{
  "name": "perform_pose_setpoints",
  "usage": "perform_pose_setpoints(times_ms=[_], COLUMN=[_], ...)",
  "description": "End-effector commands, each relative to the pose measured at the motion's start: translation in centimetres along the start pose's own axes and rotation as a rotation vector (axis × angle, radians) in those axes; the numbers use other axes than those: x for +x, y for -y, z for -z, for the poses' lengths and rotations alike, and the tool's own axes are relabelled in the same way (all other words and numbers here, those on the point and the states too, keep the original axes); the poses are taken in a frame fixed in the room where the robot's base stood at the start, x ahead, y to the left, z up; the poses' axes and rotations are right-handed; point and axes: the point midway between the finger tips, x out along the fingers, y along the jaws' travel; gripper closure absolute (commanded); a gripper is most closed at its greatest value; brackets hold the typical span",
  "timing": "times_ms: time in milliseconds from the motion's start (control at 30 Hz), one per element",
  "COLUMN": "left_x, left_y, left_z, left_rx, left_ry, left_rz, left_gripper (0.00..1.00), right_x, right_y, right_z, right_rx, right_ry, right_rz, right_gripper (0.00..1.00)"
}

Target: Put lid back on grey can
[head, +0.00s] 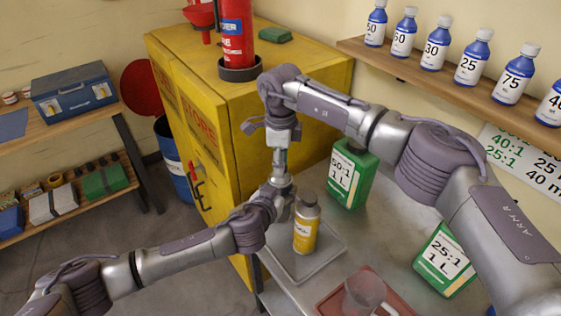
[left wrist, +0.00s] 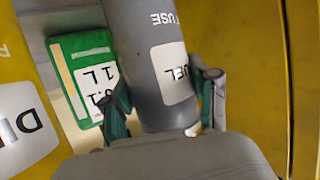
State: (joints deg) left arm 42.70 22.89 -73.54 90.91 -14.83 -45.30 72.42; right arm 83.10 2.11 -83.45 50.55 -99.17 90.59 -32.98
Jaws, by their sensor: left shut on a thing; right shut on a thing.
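The grey can (left wrist: 150,45), with a white label, fills the middle of the left wrist view between my left fingers. In the head view only a thin part of the can (head: 281,160) shows, roughly upright, beside the yellow cabinet. My left gripper (head: 281,181) is shut on the can from below left, above the table. My right gripper (head: 282,138) points down from above and is shut right over the can's top. I cannot make out the lid; the right gripper hides that spot, so whether it touches the can is unclear.
A yellow-labelled bottle (head: 306,228) stands on a grey tray (head: 325,262) just below. Green containers (head: 350,174) (head: 446,260) and a clear jug (head: 363,293) on a red tray (head: 328,303) share the table. The yellow cabinet (head: 235,130) stands close behind; blue bottles (head: 473,58) line a shelf.

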Motion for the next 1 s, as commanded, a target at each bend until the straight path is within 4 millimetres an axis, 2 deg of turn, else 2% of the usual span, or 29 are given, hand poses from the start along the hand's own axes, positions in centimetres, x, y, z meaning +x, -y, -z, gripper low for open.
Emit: perform_pose_setpoints(times_ms=[133,233,567,700,733,900,1000], left_x=[0.0,0.0,0.0,-0.01,-0.01,-0.01,-0.01], left_y=[-0.01,-0.01,-0.01,-0.02,-0.02,-0.03,-0.03], left_z=[0.03,0.03,0.02,0.02,0.02,0.03,0.03], left_rx=[0.0,0.0,0.0,0.0,0.0,0.0,0.0], left_ry=[-0.001,0.0,0.0,-0.001,-0.001,-0.001,0.0], left_rz=[0.0,0.0,0.0,-0.001,-0.001,-0.001,-0.001], left_gripper=[1.0,1.0,1.0,1.0,1.0,1.0,1.0], right_x=[-0.02,-0.02,0.03,0.02,0.02,0.02,0.02], right_y=[0.0,0.0,-0.02,-0.02,-0.02,-0.01,-0.01], right_z=[-0.02,-0.02,-0.08,-0.09,-0.09,-0.08,-0.06], right_rx=[0.011,0.104,0.727,0.711,0.711,0.71,0.709], right_ry=[0.0,0.0,0.001,0.001,0.001,0.001,0.001], right_rz=[0.0,0.0,-0.001,-0.001,-0.001,-0.001,-0.001], right_gripper=[1.0,1.0,1.0,1.0,0.61,0.35,0.35])
